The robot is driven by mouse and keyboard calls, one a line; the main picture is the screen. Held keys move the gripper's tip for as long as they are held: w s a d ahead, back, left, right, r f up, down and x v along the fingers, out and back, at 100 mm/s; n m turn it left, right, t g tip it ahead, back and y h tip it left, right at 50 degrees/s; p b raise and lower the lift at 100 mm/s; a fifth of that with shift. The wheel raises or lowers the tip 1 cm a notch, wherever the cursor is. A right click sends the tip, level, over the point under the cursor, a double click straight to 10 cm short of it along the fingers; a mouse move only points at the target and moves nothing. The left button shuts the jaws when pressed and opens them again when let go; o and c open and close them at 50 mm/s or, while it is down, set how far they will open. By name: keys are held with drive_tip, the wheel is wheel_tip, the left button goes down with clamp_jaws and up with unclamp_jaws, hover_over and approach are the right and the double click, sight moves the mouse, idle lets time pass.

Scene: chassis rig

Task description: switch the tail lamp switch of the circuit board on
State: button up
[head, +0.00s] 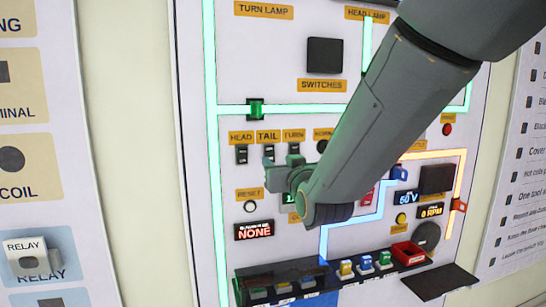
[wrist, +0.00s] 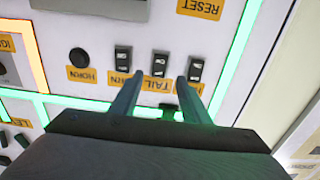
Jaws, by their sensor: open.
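The circuit board (head: 270,75) is an upright white panel with glowing green, blue and orange lines. Its tail lamp switch (wrist: 159,66) is a small black rocker above the upside-down TAIL label (wrist: 157,85) in the wrist view. My gripper (head: 281,156) is open in front of the switch row. In the wrist view its two fingertips (wrist: 158,84) point toward the board, one to each side of the tail switch. I cannot tell whether they touch the board.
The head switch (wrist: 195,69) and turn switch (wrist: 123,59) sit close on either side. A round black horn button (wrist: 78,57) is beyond the turn switch. A dark tray (head: 300,268) and a red box (head: 408,253) stick out below.

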sight(270, 156)
drive_tip(key=shift+p+x, duration=1.25)
drive_tip(key=shift+x, duration=2.3)
drive_tip(key=shift+f, duration=0.1)
drive_tip(key=c, duration=1.1)
drive_tip(key=shift+o, duration=0.2)
drive_tip(key=b, duration=0.3)
drive_tip(key=shift+w+f+t+b, duration=0.1)
drive_tip(key=shift+f+t+b, duration=0.25)
drive_tip(key=shift+t+b, duration=0.05)
drive_tip(key=shift+b, duration=0.5)
drive_tip(key=t+b, duration=0.1)
drive_tip(key=b, duration=0.3)
drive_tip(key=t+y+b, duration=0.1)
drive_tip(key=b, duration=0.4)
drive_tip(key=shift+f+t, duration=0.25)
drive_tip(key=shift+t, duration=0.15)
drive_tip(key=o, duration=1.1)
drive_tip(key=shift+c, duration=0.2)
